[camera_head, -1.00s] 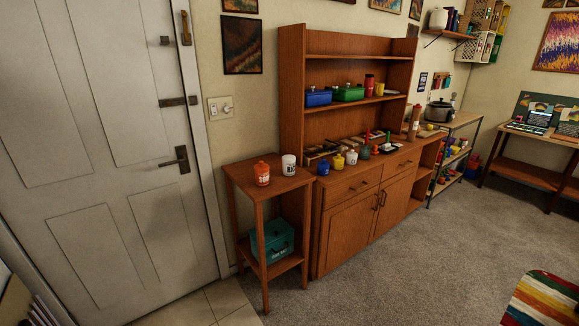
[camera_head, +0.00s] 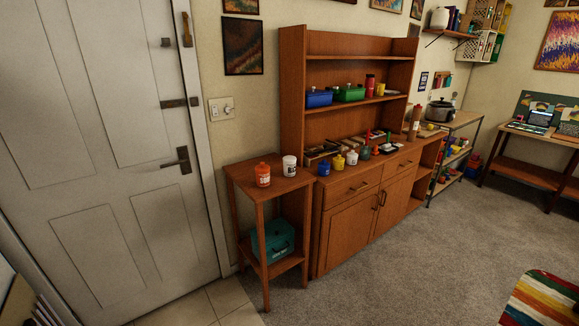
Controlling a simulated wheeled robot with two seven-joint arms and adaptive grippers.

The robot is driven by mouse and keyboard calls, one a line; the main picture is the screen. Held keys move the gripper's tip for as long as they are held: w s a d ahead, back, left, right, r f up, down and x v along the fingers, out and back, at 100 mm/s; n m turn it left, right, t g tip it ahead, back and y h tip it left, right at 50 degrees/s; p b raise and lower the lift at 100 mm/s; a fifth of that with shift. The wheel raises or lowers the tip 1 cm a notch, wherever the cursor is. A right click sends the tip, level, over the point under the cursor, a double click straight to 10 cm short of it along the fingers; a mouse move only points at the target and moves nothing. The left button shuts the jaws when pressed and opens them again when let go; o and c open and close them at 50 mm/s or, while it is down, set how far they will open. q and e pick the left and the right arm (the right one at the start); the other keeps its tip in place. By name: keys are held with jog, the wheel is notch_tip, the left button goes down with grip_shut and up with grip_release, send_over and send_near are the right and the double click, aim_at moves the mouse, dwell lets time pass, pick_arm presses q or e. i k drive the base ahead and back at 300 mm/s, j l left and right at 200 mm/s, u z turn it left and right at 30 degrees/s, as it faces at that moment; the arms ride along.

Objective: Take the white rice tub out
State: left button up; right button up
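A white tub (camera_head: 289,166) with dark print stands upright on the top of a small wooden side table, near its back right. The print is too small to read, so I cannot tell whether it says rice. An orange tub (camera_head: 262,175) with a pale label stands to its left, apart from it. A smaller white container (camera_head: 352,158) stands among jars on the cabinet counter to the right. Neither of my grippers shows in the head view.
The side table (camera_head: 285,186) has a teal box (camera_head: 272,242) on its lower shelf. A wooden cabinet (camera_head: 350,194) with a hutch adjoins it on the right. A white door (camera_head: 100,150) is at left. Grey carpet (camera_head: 400,270) lies open in front; a striped seat (camera_head: 545,300) is at lower right.

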aim_at(288, 161)
jog(key=i+l+z, duration=0.3)
jog(key=i+l, duration=0.15)
jog(key=i, duration=0.3)
jog(key=i+l+z, duration=0.15)
jog(key=i, duration=0.25)
